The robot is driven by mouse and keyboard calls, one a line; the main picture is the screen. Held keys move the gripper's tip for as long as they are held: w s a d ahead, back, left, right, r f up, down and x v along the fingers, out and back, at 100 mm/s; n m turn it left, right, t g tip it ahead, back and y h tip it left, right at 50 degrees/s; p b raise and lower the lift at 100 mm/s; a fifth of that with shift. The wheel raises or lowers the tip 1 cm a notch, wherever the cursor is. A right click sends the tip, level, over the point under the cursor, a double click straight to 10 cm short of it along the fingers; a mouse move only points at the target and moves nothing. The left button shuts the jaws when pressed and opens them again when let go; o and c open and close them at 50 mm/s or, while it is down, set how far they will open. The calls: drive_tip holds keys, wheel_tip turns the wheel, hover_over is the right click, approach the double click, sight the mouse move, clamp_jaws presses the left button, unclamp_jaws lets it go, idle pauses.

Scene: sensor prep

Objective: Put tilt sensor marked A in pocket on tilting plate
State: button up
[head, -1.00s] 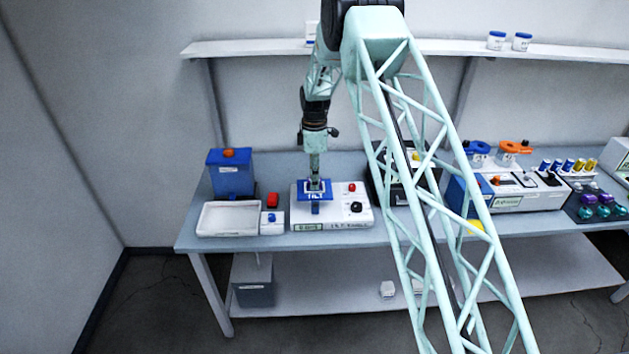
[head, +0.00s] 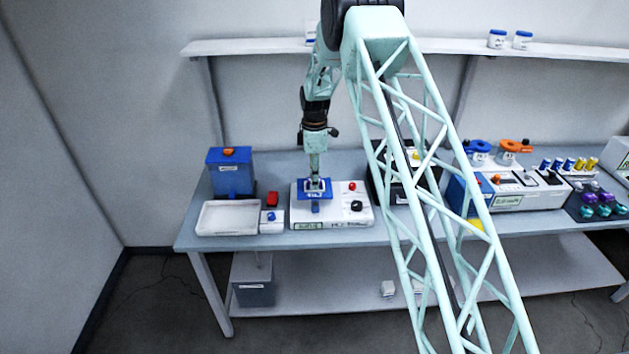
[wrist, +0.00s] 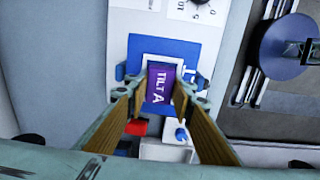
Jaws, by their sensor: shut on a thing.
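The purple tilt sensor (wrist: 160,84), marked "TILT A", is held between my gripper's two fingers in the wrist view. My gripper (head: 314,184) is over the blue tilting plate (head: 302,193), pointing down. The plate also shows in the wrist view (wrist: 185,48), with a white-edged area partly behind the sensor. The pocket itself is largely hidden by the sensor, and I cannot tell whether the sensor touches the plate. The plate sits on a white tilt table unit (head: 347,221) with a red button (head: 352,187) and a black knob (head: 356,206).
A white tray (head: 203,226), a small white box with a blue top (head: 271,223), a red block (head: 272,199) and a blue bin (head: 231,180) stand left of the unit. A black device (head: 377,190) stands close on its right, partly behind my arm.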

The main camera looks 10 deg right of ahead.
drive_tip(key=shift+f, duration=0.1)
drive_tip(key=o, duration=1)
drive_tip(key=shift+c, duration=0.2)
drive_tip(key=shift+o, duration=0.2)
drive_tip(key=shift+o, duration=1)
drive_tip(key=shift+r+p, duration=0.9)
drive_tip(key=shift+r, duration=3.1)
drive_tip(key=shift+r, duration=0.1)
